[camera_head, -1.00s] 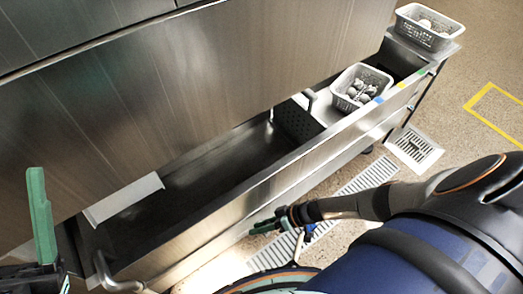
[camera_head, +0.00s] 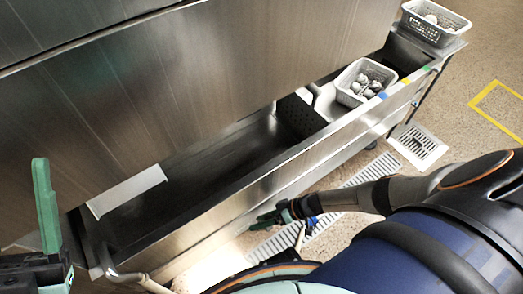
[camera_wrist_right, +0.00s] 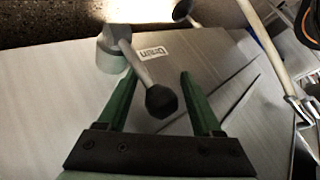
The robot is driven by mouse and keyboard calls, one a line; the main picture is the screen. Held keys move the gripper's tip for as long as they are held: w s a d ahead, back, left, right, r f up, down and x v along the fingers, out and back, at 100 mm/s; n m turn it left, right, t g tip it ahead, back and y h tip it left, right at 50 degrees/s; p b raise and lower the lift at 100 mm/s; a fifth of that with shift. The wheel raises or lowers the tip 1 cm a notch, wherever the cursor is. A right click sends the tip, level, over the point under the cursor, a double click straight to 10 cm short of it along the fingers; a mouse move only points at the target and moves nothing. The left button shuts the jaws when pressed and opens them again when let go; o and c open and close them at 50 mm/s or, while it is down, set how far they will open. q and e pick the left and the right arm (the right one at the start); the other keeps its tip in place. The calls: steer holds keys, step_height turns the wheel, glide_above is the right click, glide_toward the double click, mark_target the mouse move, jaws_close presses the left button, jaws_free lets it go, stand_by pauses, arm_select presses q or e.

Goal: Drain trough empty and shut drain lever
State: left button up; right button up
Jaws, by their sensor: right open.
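The long steel trough (camera_head: 262,190) runs diagonally through the head view. Its floor (camera_head: 215,170) looks dark and bare; I cannot tell whether a thin layer of water lies there. In the right wrist view, the drain lever (camera_wrist_right: 146,72) is a metal rod with a black knob (camera_wrist_right: 161,101), beside a DRAIN label (camera_wrist_right: 151,52). My right gripper (camera_wrist_right: 158,78) is open, with the knob and rod showing between its green fingers. In the head view it (camera_head: 265,221) is low beside the trough's outer wall. My left gripper shows one upright green finger (camera_head: 46,205) at the left edge.
A perforated basket (camera_head: 347,96) with grey items sits at the trough's far end. Another basket (camera_head: 424,30) stands beyond it. A floor grate (camera_head: 345,190) and a square drain (camera_head: 418,146) lie beside the trough. A steel panel (camera_head: 200,90) overhangs its back.

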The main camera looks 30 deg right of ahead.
steer(key=shift+r, duration=0.1)
steer(key=s+d+r, duration=0.1)
steer(key=s+d, duration=0.2)
steer(key=d, duration=0.4)
steer(key=s+d+r, duration=0.1)
steer(key=s+d, duration=0.3)
steer(key=d, duration=0.3)
steer(key=shift+d+r+p, duration=0.2)
steer(key=shift+r+p, duration=0.2)
